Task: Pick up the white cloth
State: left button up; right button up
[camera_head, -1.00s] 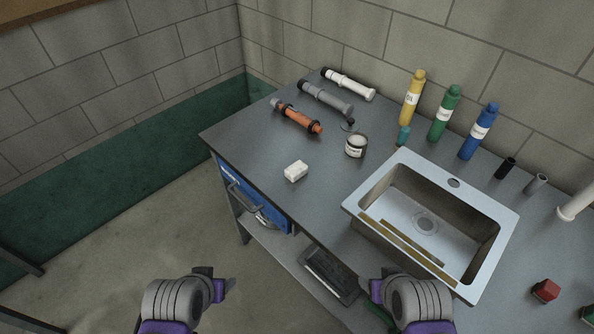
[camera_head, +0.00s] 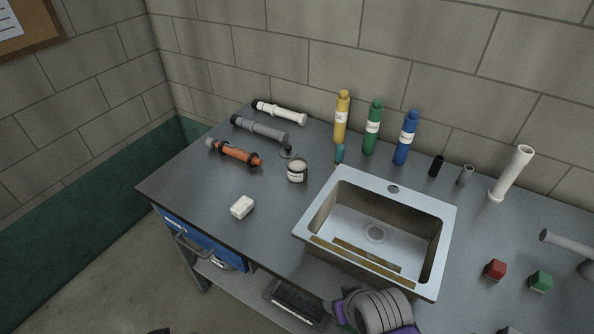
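A small white folded block, which looks like the white cloth (camera_head: 242,207), lies on the grey worktop (camera_head: 200,190) near its front left edge. Nothing touches it. My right gripper (camera_head: 343,306) is at the bottom, in front of the sink; its fingers are mostly hidden by the wrist, so I cannot tell whether it is open. Only a dark sliver, apparently my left gripper (camera_head: 158,331), shows at the bottom edge, well below the cloth.
The sink (camera_head: 320,213) is right of the cloth. A labelled tin (camera_head: 297,171), an orange tool (camera_head: 235,153), a grey tube (camera_head: 260,130) and a white tube (camera_head: 279,113) lie behind it. Yellow (camera_head: 341,118), green (camera_head: 373,128) and blue (camera_head: 406,138) bottles stand at the back. Worktop around the cloth is clear.

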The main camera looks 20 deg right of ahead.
aim_at(243, 207)
jog(key=i+j, duration=0.45)
jog(key=j, duration=0.15)
jog(key=i+j, duration=0.45)
jog(key=j+z, duration=0.15)
jog(key=z, duration=0.3)
jog(key=i+j+z, duration=0.1)
jog(key=z, duration=0.4)
jog(key=j+z, duration=0.2)
jog(key=z, duration=0.9)
